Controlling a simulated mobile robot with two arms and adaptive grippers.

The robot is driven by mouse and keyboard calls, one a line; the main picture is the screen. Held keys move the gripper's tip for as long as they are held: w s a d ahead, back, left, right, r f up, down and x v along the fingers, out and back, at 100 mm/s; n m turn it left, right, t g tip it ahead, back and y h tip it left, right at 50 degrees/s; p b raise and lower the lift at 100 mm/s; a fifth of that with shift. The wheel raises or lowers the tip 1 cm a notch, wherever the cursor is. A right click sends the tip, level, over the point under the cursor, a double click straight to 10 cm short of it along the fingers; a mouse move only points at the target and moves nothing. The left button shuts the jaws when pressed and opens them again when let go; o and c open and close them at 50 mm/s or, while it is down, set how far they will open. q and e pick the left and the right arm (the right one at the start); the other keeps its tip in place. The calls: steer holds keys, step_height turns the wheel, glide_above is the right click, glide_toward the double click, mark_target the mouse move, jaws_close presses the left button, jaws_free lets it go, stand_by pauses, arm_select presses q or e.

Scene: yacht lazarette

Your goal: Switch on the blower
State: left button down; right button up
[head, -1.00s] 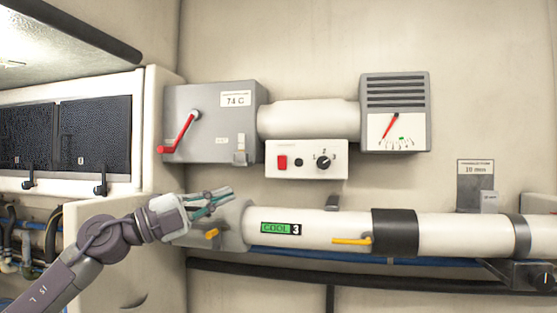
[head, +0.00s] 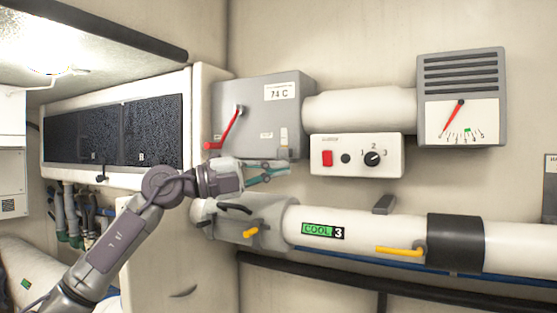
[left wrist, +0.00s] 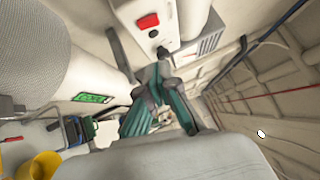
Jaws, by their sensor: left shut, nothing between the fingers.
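A white control box (head: 345,170) is on the wall in the head view. It has a red rocker switch (head: 327,158), a small black round part (head: 345,158) and a black knob (head: 372,158) marked 1, 2, 3. The red switch also shows in the left wrist view (left wrist: 148,21), beyond my fingers. My left gripper (head: 284,172) is shut and empty, left of and slightly below the box, apart from the switch in the picture. Its teal fingers also show in the left wrist view (left wrist: 158,85). My right gripper is not in view.
A grey housing (head: 262,110) labelled 74 C carries a red lever (head: 231,126). A white duct joins it to a vented gauge unit (head: 461,97), needle at lower left. Below runs a white pipe marked COOL 3 (head: 375,226) with yellow handles (head: 400,250). Dark-panelled cabinets (head: 110,135) stand left.

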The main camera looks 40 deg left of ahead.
mark_target(327, 158)
arm_select(q)
steer(key=w+d+p, duration=0.1)
steer(key=w+p, duration=0.1)
steer(key=w, duration=0.1)
steer(key=w+d+r+p, duration=0.1)
steer(key=w+p, duration=0.1)
steer(key=w, duration=0.1)
steer(key=w+r+p, duration=0.1)
steer(key=w+p, duration=0.1)
steer(key=w, duration=0.1)
steer(key=shift+w+d, duration=0.4)
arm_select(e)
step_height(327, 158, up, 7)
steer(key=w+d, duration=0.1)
arm_select(q)
steer(key=shift+s, duration=0.1)
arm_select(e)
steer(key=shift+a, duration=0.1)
